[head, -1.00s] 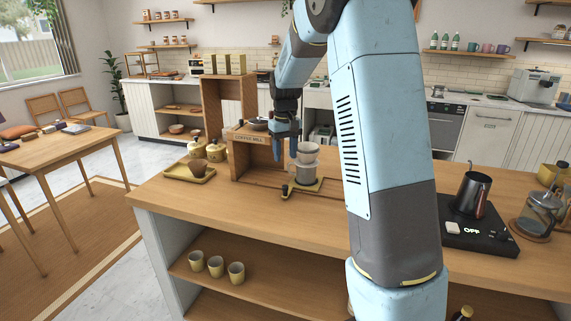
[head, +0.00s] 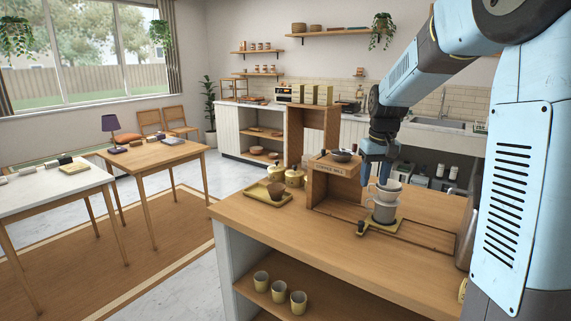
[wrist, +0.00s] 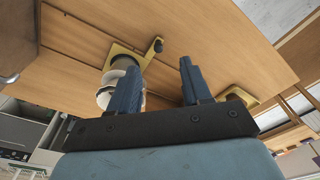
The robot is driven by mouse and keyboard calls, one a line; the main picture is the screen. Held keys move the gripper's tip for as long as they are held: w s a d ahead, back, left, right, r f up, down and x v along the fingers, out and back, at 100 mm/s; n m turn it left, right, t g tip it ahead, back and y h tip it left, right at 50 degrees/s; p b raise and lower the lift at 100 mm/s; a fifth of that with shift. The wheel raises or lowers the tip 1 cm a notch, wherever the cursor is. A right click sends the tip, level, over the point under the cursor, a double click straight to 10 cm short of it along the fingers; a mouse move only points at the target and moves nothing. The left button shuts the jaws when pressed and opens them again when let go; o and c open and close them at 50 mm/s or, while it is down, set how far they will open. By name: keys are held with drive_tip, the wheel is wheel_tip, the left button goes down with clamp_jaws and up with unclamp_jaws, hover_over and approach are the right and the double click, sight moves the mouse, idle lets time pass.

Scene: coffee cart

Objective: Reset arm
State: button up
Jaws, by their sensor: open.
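My gripper (head: 377,168) hangs from my raised light-blue arm, pointing down over the wooden counter (head: 290,240). In the wrist view, the two blue fingers of my gripper (wrist: 162,85) stand apart with nothing between them. The dripper and cup stand on a yellow base (head: 376,228). In the wrist view the dripper (wrist: 124,64) shows beside the left finger; I cannot tell if they touch.
Several cups (head: 279,291) sit on the shelf below. Tables (head: 165,156) stand at the left. The counter's front left is bare.

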drive_tip(key=s+a+r+t, duration=0.1)
drive_tip(key=s+r+t, duration=0.1)
drive_tip(key=s, duration=1.2)
drive_tip(key=s+a+r+m+t, duration=0.1)
drive_tip(key=s+r+t, duration=0.1)
drive_tip(key=s, duration=1.3)
drive_tip(key=shift+r, duration=0.45)
